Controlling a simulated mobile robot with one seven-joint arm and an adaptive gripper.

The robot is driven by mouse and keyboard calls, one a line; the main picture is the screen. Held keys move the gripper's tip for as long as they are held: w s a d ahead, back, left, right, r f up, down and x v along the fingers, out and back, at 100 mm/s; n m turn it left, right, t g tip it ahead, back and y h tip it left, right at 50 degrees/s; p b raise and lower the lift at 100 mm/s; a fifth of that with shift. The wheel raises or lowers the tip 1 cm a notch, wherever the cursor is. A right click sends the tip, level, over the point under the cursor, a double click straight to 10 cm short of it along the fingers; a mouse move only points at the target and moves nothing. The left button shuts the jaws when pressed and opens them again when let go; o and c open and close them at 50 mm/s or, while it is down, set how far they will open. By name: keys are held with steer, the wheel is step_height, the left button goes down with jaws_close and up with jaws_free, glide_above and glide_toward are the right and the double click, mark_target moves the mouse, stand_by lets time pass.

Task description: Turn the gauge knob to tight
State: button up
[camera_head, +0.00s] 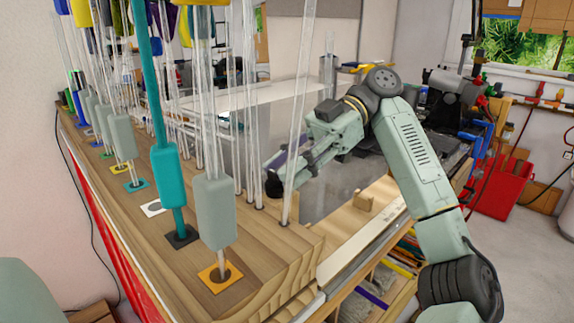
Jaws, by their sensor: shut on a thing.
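My gripper (277,180) reaches in from the right, low behind the front glass rods at the right edge of the wooden rack. It is shut on a dark rounded thing (273,188) at its tips. That may be the gauge knob, but no pointer or marking shows and I cannot tell how it is turned. Rods and the fingers partly hide it. A purple strip shows beside the fingers.
Clear glass rods (300,110) stand close in front of my gripper in the wooden rack (262,250). A teal rod (166,178) and a grey-green sleeve (213,212) stand at the front. A grey worktop lies behind, and a red bin (502,185) stands at right.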

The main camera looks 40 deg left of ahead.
steer(key=o, duration=0.8)
steer(key=shift+o, duration=0.2)
steer(key=shift+m+y, duration=0.4)
steer(key=shift+y, duration=0.1)
